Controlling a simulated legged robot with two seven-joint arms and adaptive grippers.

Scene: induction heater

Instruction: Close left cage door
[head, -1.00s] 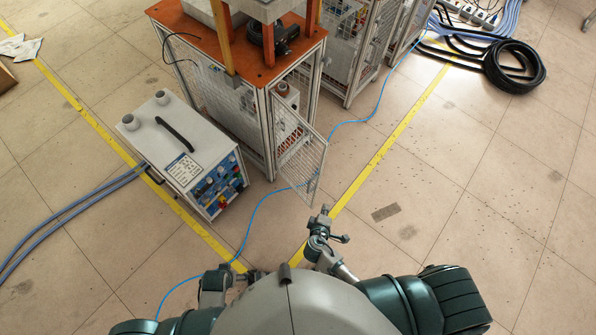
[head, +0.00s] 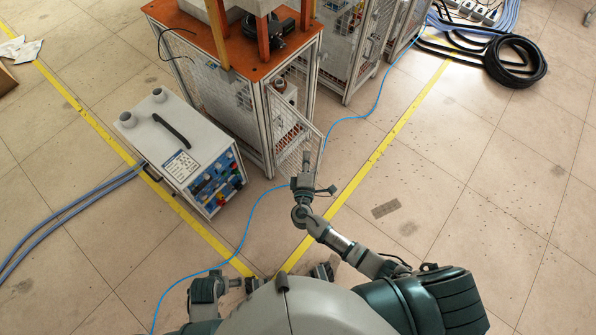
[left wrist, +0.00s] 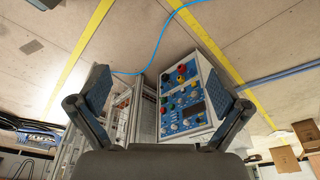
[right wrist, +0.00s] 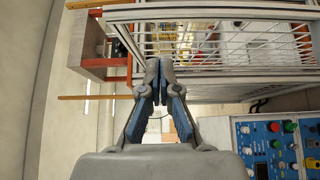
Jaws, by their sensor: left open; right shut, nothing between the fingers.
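The left cage door (head: 299,150) is a light-framed wire mesh panel. In the head view it stands ajar at the near right corner of the orange-topped cage (head: 222,60). My right gripper (head: 306,158) overlaps the door's free side in the head view. In the right wrist view the right gripper (right wrist: 157,78) is shut and empty, its fingertips near white-framed mesh (right wrist: 245,45); contact cannot be told. My left gripper is low near my body in the head view (head: 240,283). The left wrist view shows it open and empty (left wrist: 157,90).
A grey heater unit (head: 180,145) with a blue control panel stands left of the cage. A blue cable (head: 252,215) runs over the floor below the door. More cages (head: 350,50) stand behind. The floor on the right is clear up to a black hose coil (head: 517,62).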

